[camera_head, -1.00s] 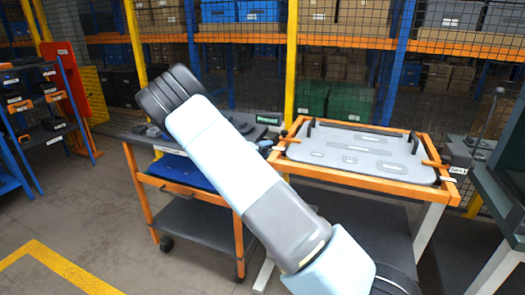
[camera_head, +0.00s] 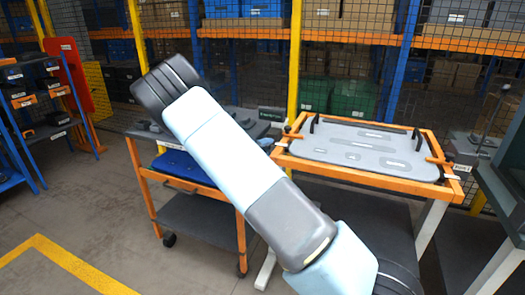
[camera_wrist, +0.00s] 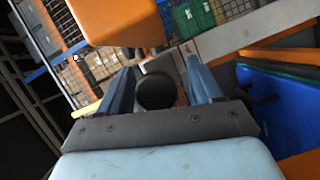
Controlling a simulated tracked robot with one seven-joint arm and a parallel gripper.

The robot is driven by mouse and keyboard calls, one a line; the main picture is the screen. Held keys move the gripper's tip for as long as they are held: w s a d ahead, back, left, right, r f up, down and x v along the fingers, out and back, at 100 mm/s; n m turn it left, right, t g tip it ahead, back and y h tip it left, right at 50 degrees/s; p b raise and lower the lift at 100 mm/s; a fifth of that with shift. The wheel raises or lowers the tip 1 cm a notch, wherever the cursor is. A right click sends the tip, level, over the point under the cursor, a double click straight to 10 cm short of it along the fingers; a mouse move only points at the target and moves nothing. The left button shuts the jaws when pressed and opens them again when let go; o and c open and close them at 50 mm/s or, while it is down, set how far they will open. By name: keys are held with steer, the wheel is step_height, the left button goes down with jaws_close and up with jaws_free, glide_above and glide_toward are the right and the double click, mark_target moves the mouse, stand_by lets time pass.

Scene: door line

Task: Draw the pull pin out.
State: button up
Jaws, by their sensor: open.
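A round black knob (camera_wrist: 156,91), which looks like the head of the pull pin, shows in the wrist view between the two blue-grey fingers of my gripper (camera_wrist: 160,74). The fingers are apart, with gaps on both sides of the knob. I cannot tell how deep the knob sits between them. The pin's shaft is hidden. In the head view my arm crosses the middle, and my gripper and the pin cannot be made out. A grey panel (camera_head: 352,146) lies in an orange-framed stand, with orange clamps (camera_head: 440,161) at its sides.
In the wrist view an orange block (camera_wrist: 116,18) is close above the fingers, and a blue bin or tray (camera_wrist: 275,110) is at the right. In the head view a dark-topped orange cart (camera_head: 140,133) stands left of the panel. Open floor (camera_head: 110,225) lies at the lower left.

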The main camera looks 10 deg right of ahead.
steer(key=v, duration=1.3)
steer(key=shift+a, duration=0.35)
steer(key=shift+s, duration=0.15)
steer(key=s+d+r+m+g+y, duration=0.4)
steer(key=s+d+r+g+y, duration=0.3)
steer(key=s+d+r, duration=0.65)
steer(key=s+a+r+t+y, duration=0.1)
steer(key=s+r+y, duration=0.2)
steer(key=s, duration=1)
steer(key=s+a+r+t+y, duration=0.1)
steer(key=s+r+y, duration=0.3)
steer(key=s, duration=0.9)
steer(key=shift+s+a+r+t, duration=0.25)
steer(key=shift+r+t, duration=0.55)
steer(key=shift+r, duration=1.1)
